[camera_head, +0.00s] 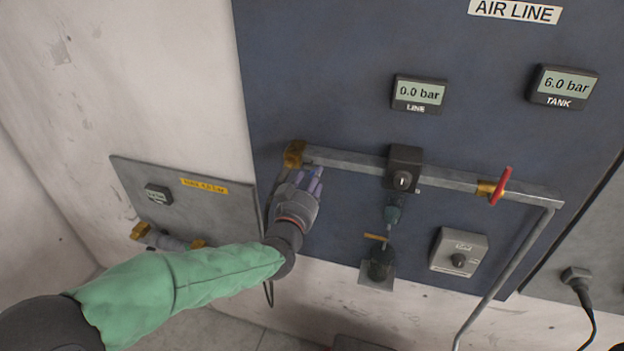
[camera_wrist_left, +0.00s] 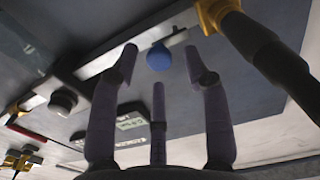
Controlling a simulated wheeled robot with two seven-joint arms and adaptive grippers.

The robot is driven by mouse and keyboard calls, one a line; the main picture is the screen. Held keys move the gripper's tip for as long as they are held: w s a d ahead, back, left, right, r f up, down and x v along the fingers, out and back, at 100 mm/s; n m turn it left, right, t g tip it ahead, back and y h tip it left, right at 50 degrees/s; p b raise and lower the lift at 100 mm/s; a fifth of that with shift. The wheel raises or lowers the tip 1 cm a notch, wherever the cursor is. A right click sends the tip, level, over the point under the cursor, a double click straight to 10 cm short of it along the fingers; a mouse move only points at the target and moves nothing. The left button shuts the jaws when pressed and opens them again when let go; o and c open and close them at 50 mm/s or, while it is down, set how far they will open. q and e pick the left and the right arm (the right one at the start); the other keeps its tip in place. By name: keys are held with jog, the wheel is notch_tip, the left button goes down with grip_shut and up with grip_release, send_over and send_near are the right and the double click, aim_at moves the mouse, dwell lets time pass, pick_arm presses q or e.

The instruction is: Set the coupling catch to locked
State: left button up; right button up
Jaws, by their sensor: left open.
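The coupling (camera_head: 294,153) is a brass fitting at the left end of the grey pipe on the blue panel. In the left wrist view the brass coupling (camera_wrist_left: 214,13) shows at the top with a thick black hose on it. A small blue round knob (camera_wrist_left: 158,56), seemingly the catch, sits on the pipe beside it. My left gripper (camera_head: 314,178) is just below the pipe's left end. In the left wrist view its three fingers (camera_wrist_left: 161,66) are spread and empty, with the blue knob between and beyond the tips. Its locked or unlocked state cannot be read. My right gripper is out of view.
On the panel are a LINE gauge (camera_head: 419,94) at 0.0 bar, a TANK gauge (camera_head: 563,86) at 6.0 bar, a black block (camera_head: 404,166), a red valve handle (camera_head: 501,186) and a knob box (camera_head: 459,251). A grey side plate (camera_head: 185,205) stands left behind my arm.

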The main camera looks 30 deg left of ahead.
pick_arm(q)
jog(key=shift+w+a, duration=0.1)
jog(key=shift+w, duration=0.3)
grip_shut()
jog(key=shift+r, duration=0.1)
